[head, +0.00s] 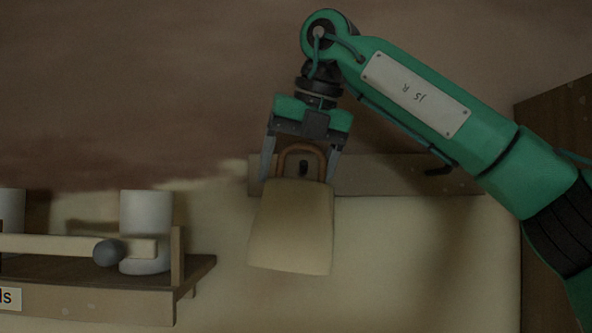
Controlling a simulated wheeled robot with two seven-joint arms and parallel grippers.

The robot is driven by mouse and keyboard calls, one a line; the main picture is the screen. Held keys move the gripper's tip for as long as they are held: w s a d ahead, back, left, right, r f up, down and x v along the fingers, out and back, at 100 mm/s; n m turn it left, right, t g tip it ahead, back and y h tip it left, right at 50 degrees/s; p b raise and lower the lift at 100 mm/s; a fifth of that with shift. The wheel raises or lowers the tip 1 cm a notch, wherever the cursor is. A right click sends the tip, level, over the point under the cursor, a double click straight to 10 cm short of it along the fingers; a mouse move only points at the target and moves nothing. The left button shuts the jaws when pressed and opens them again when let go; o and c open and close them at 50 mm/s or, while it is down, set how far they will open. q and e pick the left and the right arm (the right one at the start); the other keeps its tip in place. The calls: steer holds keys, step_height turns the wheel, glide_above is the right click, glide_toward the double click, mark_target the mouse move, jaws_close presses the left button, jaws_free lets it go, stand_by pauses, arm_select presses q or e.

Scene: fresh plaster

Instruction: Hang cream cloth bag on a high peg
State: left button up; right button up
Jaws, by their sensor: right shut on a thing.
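The cream cloth bag (292,228) hangs upright in front of the wall in the head view, with a brown looped handle (290,150) at its top. My right gripper (303,172) comes down from above, with a finger on each side of the handle, shut on the bag. A dark peg (304,168) on the wooden rail (380,176) shows within the handle loop. I cannot tell whether the handle is over the peg or only in front of it. A second dark peg (438,171) sticks out farther right on the rail. My left gripper is not in view.
A wooden shelf (110,300) at the lower left holds a white cylinder (146,215), with another at the left edge. A pale bar with a dark round knob (109,252) crosses its front. A dark wooden piece (555,130) stands at the right.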

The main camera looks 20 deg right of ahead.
mark_target(300, 174)
steer(key=shift+w+d, duration=0.1)
steer(key=shift+w, duration=0.15)
steer(key=shift+w+d, duration=0.25)
steer(key=shift+w, duration=0.65)
steer(key=shift+w+d, duration=0.2)
steer(key=shift+w, duration=0.7)
steer(key=shift+w+d, duration=0.25)
steer(key=shift+w, duration=0.65)
steer(key=shift+d+r, duration=0.1)
steer(key=shift+f+b, duration=0.6)
steer(key=shift+f, duration=0.25)
steer(key=shift+w+f, duration=0.15)
steer(key=shift+f, duration=0.1)
steer(key=shift+f+b, duration=0.1)
steer(key=shift+b, duration=0.2)
